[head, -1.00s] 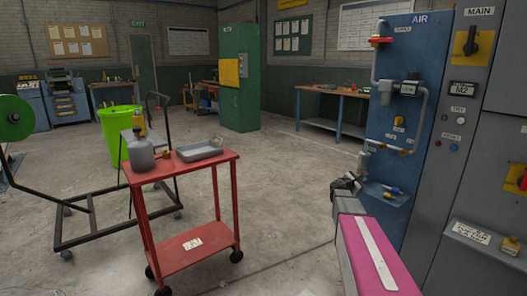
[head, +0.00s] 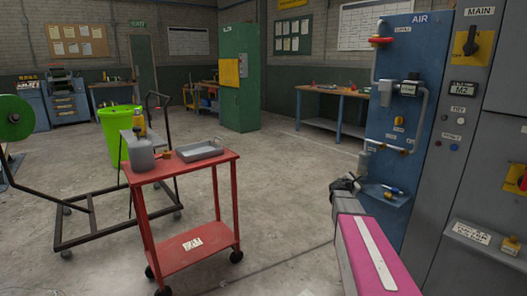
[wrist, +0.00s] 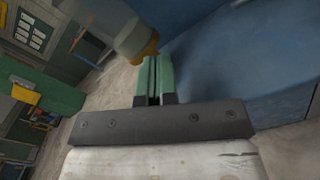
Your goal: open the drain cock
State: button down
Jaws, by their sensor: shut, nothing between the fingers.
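The blue AIR panel (head: 424,70) stands at the right with its grey pipework. A small grey bowl (head: 364,161) hangs at the lower left of the pipework. In the wrist view a grey cylinder (wrist: 118,22) with a brass-yellow lower end (wrist: 148,47) is just beyond my fingertips; this looks like the bowl and its drain cock. My gripper (head: 346,183) is just below and left of the bowl. In the wrist view its green fingers (wrist: 152,62) are shut together with nothing between them. Whether the tips touch the brass part cannot be told.
A small blue shelf (head: 387,194) with items juts from the panel's lower part, right of my gripper. A red trolley (head: 222,164) with a bottle and a grey tray (head: 199,150) stands left. The floor between trolley and panel is clear.

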jog(key=v, duration=0.4)
jog(key=shift+s+a, duration=0.2)
jog(key=shift+s, duration=0.05)
jog(key=shift+w+a, duration=0.1)
jog(key=shift+w+d+r, duration=0.2)
jog(key=shift+w+d, duration=0.35)
jog(key=shift+w, duration=0.4)
jog(key=shift+w+d+r, duration=0.2)
jog(key=shift+w+d, duration=0.35)
jog(key=shift+w, duration=0.4)
jog(key=shift+w+d+r, duration=0.2)
jog(key=shift+w+d, duration=0.4)
jog(key=shift+w, duration=0.3)
jog(key=shift+f, duration=0.3)
jog(key=shift+s+d+f, duration=0.2)
jog(key=shift+s+d, duration=0.1)
jog(key=shift+s, duration=0.15)
